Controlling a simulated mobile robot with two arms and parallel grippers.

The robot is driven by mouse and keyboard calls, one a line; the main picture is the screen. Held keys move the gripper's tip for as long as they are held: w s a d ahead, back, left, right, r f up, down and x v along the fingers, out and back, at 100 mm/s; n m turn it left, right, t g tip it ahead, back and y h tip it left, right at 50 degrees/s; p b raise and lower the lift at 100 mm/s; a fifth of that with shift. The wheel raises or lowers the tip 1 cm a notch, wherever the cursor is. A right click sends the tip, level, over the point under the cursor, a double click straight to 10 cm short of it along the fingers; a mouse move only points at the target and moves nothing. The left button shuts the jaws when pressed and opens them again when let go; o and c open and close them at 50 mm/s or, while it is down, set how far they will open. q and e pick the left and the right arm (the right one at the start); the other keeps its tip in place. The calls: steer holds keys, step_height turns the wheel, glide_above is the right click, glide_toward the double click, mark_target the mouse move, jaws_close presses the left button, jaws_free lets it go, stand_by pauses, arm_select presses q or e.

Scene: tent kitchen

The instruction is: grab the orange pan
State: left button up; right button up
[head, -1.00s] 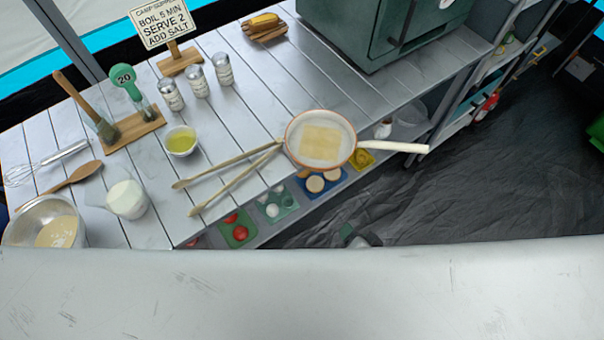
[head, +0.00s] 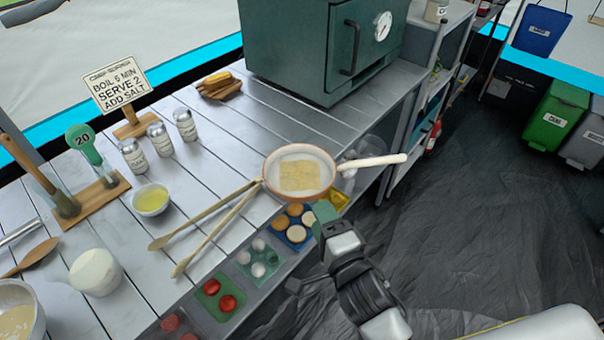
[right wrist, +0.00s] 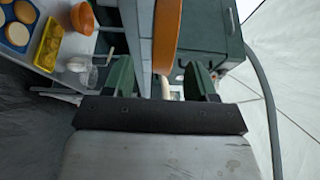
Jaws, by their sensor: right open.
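The orange pan (head: 272,183) sits at the front edge of the counter, with a pale inside and a yellowish square in it. Its cream handle (head: 375,161) sticks out to the right past the counter edge. My right gripper (head: 326,216) is in front of the counter, nearer to me than the pan and handle. In the right wrist view the gripper (right wrist: 160,82) is open, with green fingers apart. The pan's orange side (right wrist: 167,35) shows edge-on beyond the fingers, and part of the pale handle (right wrist: 165,88) appears between them. My left gripper is not in view.
Wooden tongs (head: 205,228) lie left of the pan. A green oven (head: 290,50) stands behind it. Trays of food, one with red items (head: 219,300), sit on a lower shelf. A small bowl (head: 151,200) and several shakers stand further left. The dark floor at right is open.

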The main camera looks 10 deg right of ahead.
mark_target(314, 198)
steer(key=w, duration=0.5)
steer(key=shift+w+a+r+p, duration=0.1)
steer(key=shift+w+a+p, duration=0.05)
steer(key=shift+a+p, duration=0.15)
jaws_close()
